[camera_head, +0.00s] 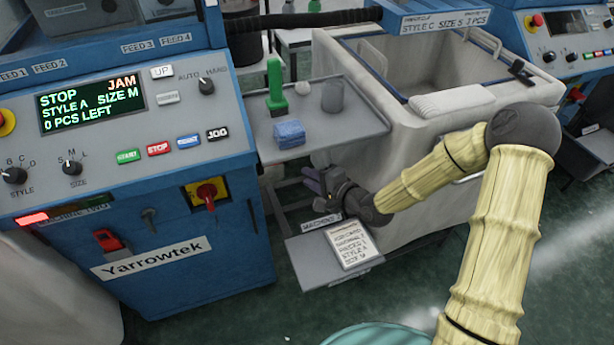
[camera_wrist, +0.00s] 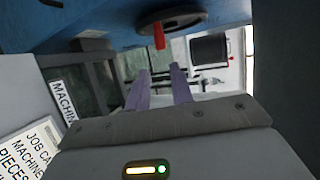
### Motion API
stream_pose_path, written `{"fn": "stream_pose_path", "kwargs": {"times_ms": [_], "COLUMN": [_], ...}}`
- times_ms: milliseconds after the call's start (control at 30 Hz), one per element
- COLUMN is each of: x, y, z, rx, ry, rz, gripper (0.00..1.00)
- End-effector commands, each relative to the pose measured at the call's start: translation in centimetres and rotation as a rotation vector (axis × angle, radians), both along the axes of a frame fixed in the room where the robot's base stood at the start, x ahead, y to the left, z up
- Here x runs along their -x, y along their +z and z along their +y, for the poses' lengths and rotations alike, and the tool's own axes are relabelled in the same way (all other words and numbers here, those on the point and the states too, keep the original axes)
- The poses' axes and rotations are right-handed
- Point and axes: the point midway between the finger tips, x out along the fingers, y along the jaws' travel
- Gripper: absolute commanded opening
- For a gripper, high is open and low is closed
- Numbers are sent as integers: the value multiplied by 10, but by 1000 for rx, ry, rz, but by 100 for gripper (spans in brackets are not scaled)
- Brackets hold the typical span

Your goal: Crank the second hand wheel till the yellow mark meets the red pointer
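A dark round disc, apparently a hand wheel (camera_wrist: 178,17), shows at the top of the wrist view against the blue machine side. A red piece (camera_wrist: 159,36) hangs at its edge; I cannot tell whether it is the pointer or a handle. No yellow mark is visible. My gripper (camera_wrist: 161,70) has its two purple fingers apart, with nothing between them, below the disc in the picture. In the head view my gripper (camera_head: 312,181) is low beside the blue machine (camera_head: 160,235), under the grey shelf's front edge. The wheel is not visible in the head view.
The grey shelf (camera_head: 350,122) carries a green tool (camera_head: 276,92), blue cloth (camera_head: 289,134) and a grey cup (camera_head: 333,95). A lower tray with a job card (camera_head: 351,244) sits below my gripper. The machine's display (camera_head: 91,107) reads STOP, JAM.

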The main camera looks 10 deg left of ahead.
Motion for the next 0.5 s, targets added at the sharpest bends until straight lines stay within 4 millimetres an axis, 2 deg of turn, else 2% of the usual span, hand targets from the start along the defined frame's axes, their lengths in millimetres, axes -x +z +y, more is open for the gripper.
{"fn": "stream_pose_path", "kwargs": {"times_ms": [33, 100, 233, 367, 500], "x": [1, 3, 10, 21, 39], "y": [-1, -4, -14, -20, -12], "z": [-2, -7, -30, -72, -124], "rx": [23, 85, 301, 592, 876], "ry": [5, 15, 51, 105, 169], "rz": [-4, -16, -49, -75, -72], "gripper": [13, 0, 0, 0, 0]}}
